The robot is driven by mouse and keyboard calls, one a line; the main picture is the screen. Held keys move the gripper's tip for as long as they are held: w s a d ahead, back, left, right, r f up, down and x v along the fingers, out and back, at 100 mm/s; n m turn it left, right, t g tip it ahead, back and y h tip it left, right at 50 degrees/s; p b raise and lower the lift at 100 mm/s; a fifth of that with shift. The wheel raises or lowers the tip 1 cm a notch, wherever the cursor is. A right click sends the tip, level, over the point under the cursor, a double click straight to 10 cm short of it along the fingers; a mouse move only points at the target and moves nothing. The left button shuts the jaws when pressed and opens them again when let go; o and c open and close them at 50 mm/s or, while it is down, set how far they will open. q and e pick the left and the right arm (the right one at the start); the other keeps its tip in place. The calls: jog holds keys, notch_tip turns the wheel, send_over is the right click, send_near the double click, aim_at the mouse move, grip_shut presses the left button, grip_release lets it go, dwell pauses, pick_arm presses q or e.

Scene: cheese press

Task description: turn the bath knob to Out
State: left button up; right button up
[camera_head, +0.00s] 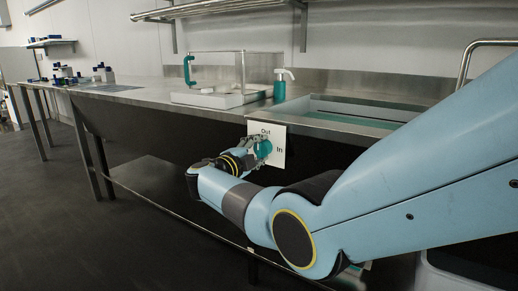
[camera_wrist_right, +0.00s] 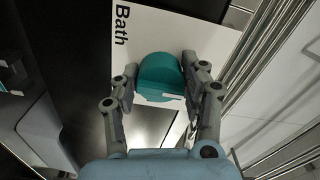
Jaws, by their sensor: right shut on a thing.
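The bath knob (camera_head: 265,148) is teal and round, on a white plate (camera_head: 280,153) on the bench front. "Out" is printed at the plate's top and "In" at its right. In the right wrist view the knob (camera_wrist_right: 160,72) sits between my right gripper's fingers (camera_wrist_right: 160,80), which are shut on its two sides. A short white mark shows on the knob's lower edge there; I cannot tell surely which label it points at. "Bath" reads sideways on the plate. My right gripper (camera_head: 258,150) partly hides the knob in the head view. My left gripper is not in view.
A sink or bath basin (camera_head: 385,122) is set in the steel bench above the plate. A teal soap pump (camera_head: 280,90) and a clear box with a teal handle (camera_head: 215,85) stand beside it.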

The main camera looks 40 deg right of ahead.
dwell(0.5)
jog(key=o, duration=1.2)
jog(key=v, duration=1.2)
jog(key=shift+f, duration=0.1)
